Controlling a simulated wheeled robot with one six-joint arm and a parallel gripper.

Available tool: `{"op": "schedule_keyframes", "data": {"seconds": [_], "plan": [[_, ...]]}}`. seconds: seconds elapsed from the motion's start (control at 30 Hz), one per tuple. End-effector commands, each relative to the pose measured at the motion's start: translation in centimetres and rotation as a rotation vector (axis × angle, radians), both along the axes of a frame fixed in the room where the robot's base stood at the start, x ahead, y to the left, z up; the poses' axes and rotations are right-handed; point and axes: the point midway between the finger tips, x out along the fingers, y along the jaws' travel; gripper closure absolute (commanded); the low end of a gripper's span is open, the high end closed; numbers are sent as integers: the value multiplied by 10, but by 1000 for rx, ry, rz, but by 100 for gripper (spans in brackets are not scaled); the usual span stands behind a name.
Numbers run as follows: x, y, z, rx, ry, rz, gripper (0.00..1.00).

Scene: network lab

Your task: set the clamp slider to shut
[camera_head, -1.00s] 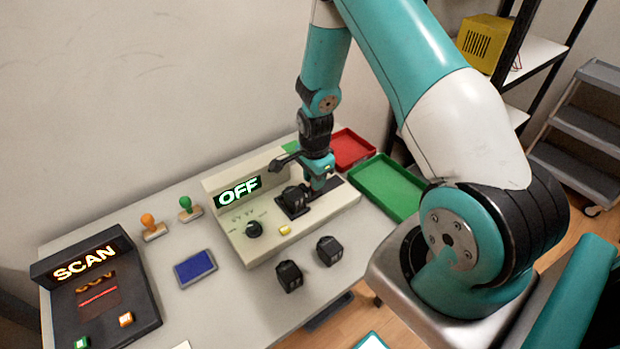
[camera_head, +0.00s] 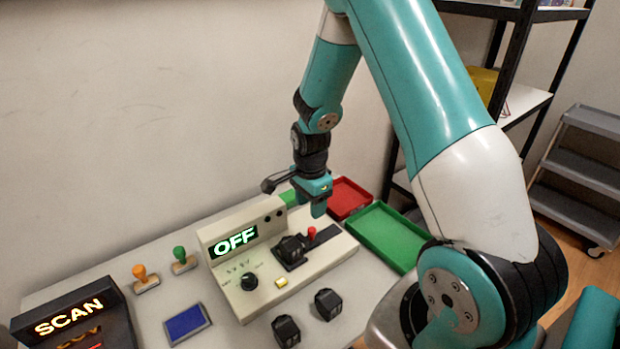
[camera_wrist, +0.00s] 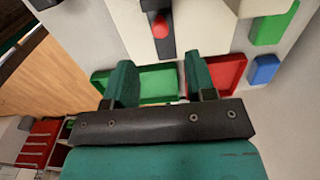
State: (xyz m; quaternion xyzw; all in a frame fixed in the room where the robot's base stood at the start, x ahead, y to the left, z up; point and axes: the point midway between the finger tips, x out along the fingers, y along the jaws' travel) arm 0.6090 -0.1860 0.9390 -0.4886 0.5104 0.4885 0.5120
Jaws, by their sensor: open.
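The clamp slider is a small red knob (camera_head: 311,233) on a dark track on the beige test box (camera_head: 320,262). It stands close beside a black block (camera_head: 291,250) seated on the box. The knob also shows near the top of the wrist view (camera_wrist: 160,27), on its dark strip. My gripper (camera_head: 319,208) hangs above the knob, clear of it, pointing down. In the wrist view its two teal fingers (camera_wrist: 160,82) are apart with nothing between them. The box's display (camera_head: 236,242) reads OFF.
A green tray (camera_head: 385,238) and a red tray (camera_head: 347,199) lie right of the box. Two loose black blocks (camera_head: 327,303) sit in front. A blue pad (camera_head: 187,323), two stamps (camera_head: 183,260) and a SCAN device (camera_head: 70,325) are left. A wall stands behind.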

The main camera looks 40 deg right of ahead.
Motion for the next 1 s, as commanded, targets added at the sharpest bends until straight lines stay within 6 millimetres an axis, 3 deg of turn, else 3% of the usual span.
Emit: {"op": "schedule_keyframes", "data": {"seconds": [0.2,0.4,1.0], "plan": [[1,0,54,0,-4,1,49],[0,1,82,1,-1,2,49],[0,1,90,2,2,2,49]]}}
